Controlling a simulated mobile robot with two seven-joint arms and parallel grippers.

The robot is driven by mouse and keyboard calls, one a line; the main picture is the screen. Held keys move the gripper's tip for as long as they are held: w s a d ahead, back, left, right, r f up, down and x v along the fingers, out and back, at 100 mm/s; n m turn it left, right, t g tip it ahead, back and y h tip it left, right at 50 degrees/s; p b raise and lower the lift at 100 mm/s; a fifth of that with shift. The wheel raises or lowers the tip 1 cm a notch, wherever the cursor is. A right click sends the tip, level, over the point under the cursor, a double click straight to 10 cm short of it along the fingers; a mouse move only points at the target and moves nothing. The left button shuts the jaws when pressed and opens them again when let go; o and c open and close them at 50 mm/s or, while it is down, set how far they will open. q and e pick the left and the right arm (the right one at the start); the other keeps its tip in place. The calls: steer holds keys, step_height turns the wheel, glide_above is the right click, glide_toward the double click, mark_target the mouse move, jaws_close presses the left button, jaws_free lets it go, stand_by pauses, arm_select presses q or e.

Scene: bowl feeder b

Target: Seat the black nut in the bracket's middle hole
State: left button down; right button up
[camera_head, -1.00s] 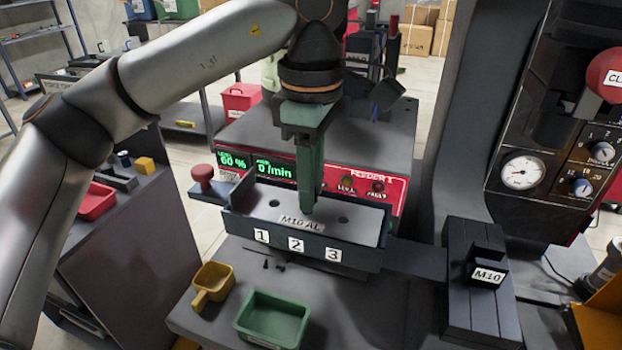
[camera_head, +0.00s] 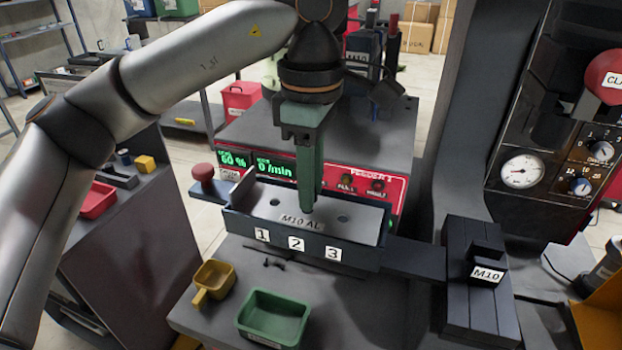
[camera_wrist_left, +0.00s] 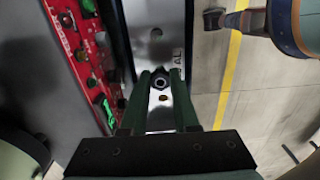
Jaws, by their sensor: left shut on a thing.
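The bracket (camera_head: 262,206) is a flat silver plate marked M10 AL, lying in a dark open-topped fixture (camera_head: 375,262) labelled 1, 2, 3. Two of its holes show, one each side of my left gripper (camera_head: 306,211). Its green fingers point straight down over the plate's middle and hide the middle hole. In the left wrist view, the fingers (camera_wrist_left: 160,88) are closed on the black nut (camera_wrist_left: 160,81), a dark ring with a bright centre. The bracket (camera_wrist_left: 152,12) shows below it. I cannot tell whether the nut touches the plate. The right gripper is not in view.
A red feeder panel (camera_head: 340,179) stands just behind the fixture. A red knob (camera_head: 202,173) is at its left. A yellow scoop (camera_head: 213,278) and a green tray (camera_head: 273,316) lie in front. A dark block labelled M10 (camera_head: 470,300) stands to the right.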

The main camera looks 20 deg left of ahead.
arm_select(q)
steer(key=shift+f+b, duration=0.6)
steer(key=shift+f, duration=0.25)
steer(key=c, duration=0.6)
jaws_free()
step_height(320, 180, up, 13)
steer(key=p, duration=0.3)
steer(key=shift+f, duration=0.2)
